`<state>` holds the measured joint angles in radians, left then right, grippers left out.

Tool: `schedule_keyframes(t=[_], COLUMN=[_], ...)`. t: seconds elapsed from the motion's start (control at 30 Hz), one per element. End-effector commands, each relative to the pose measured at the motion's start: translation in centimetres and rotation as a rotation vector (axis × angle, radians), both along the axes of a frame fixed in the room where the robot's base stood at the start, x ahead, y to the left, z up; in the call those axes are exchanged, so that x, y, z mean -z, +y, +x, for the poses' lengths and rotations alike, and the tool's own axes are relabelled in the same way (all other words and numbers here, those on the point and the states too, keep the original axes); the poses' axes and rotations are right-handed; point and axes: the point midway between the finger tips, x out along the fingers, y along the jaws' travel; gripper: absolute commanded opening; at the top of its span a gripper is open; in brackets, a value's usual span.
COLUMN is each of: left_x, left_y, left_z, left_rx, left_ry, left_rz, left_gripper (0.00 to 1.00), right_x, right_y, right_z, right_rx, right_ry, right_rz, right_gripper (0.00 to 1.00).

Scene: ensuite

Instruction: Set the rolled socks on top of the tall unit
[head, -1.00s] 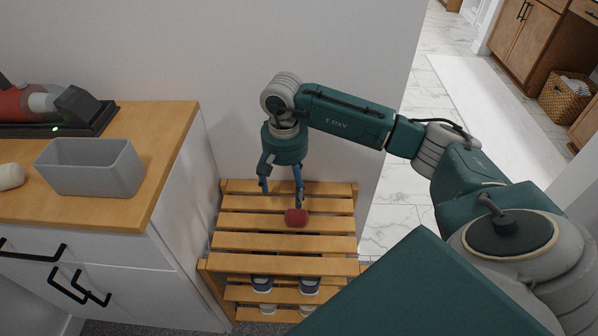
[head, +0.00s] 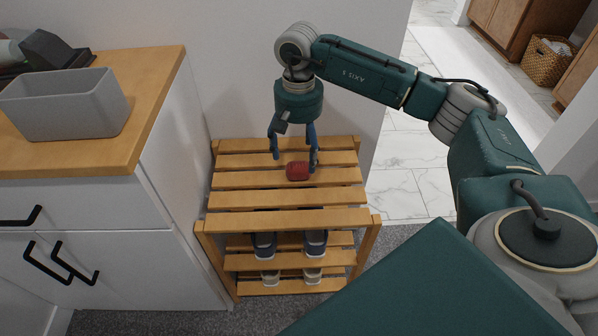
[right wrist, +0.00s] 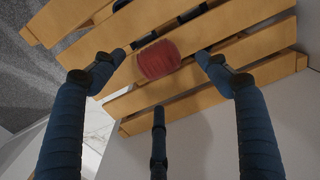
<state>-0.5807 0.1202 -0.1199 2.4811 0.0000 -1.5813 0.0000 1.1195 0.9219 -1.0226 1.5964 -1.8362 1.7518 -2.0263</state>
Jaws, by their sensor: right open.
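The rolled socks (head: 298,171) are a small red bundle on the top slats of a wooden shoe rack (head: 285,219). My right gripper (head: 295,157) is open above the rack, its fingers pointing down close to the socks. In the right wrist view the socks (right wrist: 158,60) lie beyond and between the spread fingers (right wrist: 160,68), not held. The white cabinet (head: 166,200) with a wooden top (head: 150,108) stands left of the rack; it is the taller piece. My left gripper is not in view.
A grey open bin (head: 65,105) stands on the cabinet top, with a dark device (head: 45,52) behind it. Bare wood shows right of the bin. Shoes (head: 264,245) sit on the rack's lower shelves. A wall rises close behind the rack.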

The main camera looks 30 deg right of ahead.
Motion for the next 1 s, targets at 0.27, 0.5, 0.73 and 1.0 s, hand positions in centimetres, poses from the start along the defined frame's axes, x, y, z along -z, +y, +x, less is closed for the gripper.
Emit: schedule_keyframes(t=[0.27, 0.5, 0.73, 1.0], left_x=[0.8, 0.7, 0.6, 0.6], left_y=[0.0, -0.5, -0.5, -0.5], left_z=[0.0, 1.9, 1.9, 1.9], left_rx=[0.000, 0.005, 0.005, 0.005], left_ry=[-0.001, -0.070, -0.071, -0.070], left_rz=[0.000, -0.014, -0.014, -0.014], left_gripper=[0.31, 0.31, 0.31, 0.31], right_x=[3.0, 5.5, 5.5, 5.5], right_y=[0.2, 0.3, 0.3, 0.3], right_z=[-0.4, -0.5, -0.4, -0.4], right_rx=[0.000, 0.000, 0.000, 0.000], right_ry=[0.002, -0.001, -0.002, -0.001], right_rz=[-0.001, -0.001, -0.001, -0.001], right_gripper=[0.75, 0.75, 0.65, 0.20])
